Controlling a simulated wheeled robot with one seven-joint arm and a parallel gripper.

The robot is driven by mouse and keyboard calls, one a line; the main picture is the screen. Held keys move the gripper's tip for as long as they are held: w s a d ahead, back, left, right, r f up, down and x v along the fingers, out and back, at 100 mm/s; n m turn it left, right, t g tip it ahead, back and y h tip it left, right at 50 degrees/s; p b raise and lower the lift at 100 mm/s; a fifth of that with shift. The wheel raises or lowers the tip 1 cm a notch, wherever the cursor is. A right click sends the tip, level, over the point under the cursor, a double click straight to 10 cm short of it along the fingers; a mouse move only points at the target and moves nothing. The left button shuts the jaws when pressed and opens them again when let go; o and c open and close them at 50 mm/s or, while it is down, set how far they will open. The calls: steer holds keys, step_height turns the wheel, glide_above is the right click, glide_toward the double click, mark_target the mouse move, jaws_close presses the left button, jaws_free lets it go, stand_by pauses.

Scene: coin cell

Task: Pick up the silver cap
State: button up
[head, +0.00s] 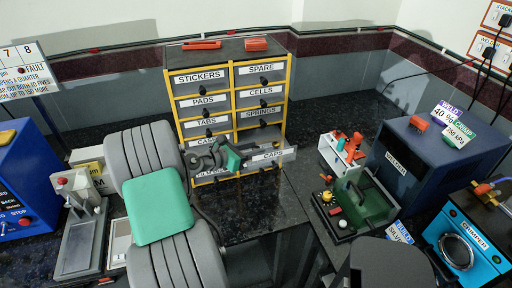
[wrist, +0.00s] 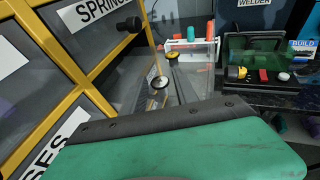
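A small silver disc, apparently the silver cap (wrist: 159,82), lies in the open CAPS drawer in the wrist view. The CAPS drawer (head: 268,156) is pulled out at the lower right of the cabinet in the head view; no cap can be made out there. My gripper (head: 234,158) is in front of the cabinet, just left of the CAPS label.
The yellow-framed drawer cabinet (head: 231,61) stands close by my gripper. A green open-lidded fixture (head: 372,204), a white rack (head: 334,153) and the blue welder (head: 405,158) stand to the right. Dark bench top (head: 244,219) in front of the cabinet is clear.

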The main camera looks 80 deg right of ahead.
steer(key=shift+c, duration=0.5)
steer(key=c, duration=0.5)
steer(key=shift+o, duration=0.2)
steer(key=shift+r, duration=0.1)
